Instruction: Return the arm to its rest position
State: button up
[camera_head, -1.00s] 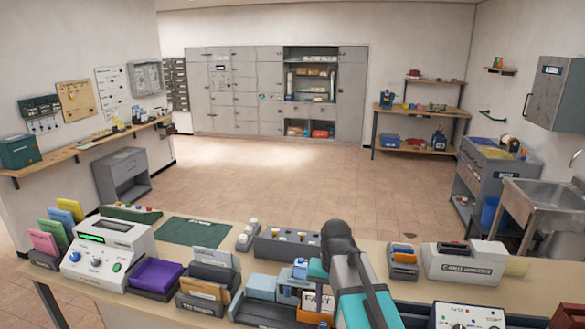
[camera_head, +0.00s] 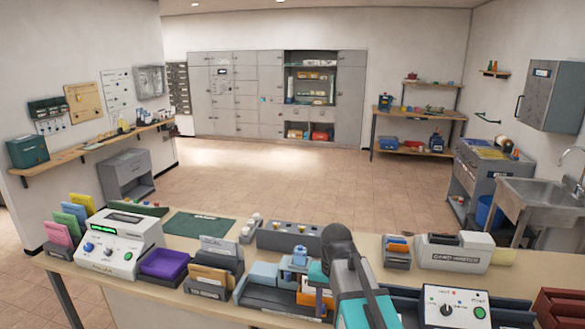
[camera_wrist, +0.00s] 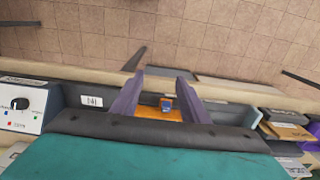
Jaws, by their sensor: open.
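My gripper shows in the wrist view (camera_wrist: 157,95) with its two purple-grey fingers apart and nothing between them. Beyond the fingers lie the counter edge and a small blue item on an orange surface, below the gripper. In the head view my dark and teal arm rises at the bottom centre, over the counter (camera_head: 400,262). The fingers are hidden in the head view.
On the counter stand a white device with a green display (camera_head: 118,243), a purple tray (camera_head: 165,263), a card sorter (camera_head: 213,265), a labelled grey-white box (camera_head: 453,254) and a control box with a knob (camera_head: 456,302). Open tiled floor (camera_head: 270,175) lies beyond.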

jog(key=s+d+f+g+b, duration=0.1)
jog(key=s+f+g+b, duration=0.3)
jog(key=f, duration=0.7)
jog(key=s+d+f+t+b, duration=0.15)
jog(key=s+f, duration=0.35)
jog(key=f, duration=0.5)
jog(key=s+d+f+g+b, duration=0.25)
jog(key=s+f, duration=0.25)
jog(key=f, duration=0.6)
jog(key=s+d+f+n+b, duration=0.1)
jog(key=s+f+b, duration=0.4)
jog(key=s+f, duration=1.4)
jog(key=shift+s+d+f+n+g, duration=0.25)
jog(key=shift+f+n, duration=0.65)
jog(key=shift+f, duration=1.4)
jog(key=shift+a, duration=0.1)
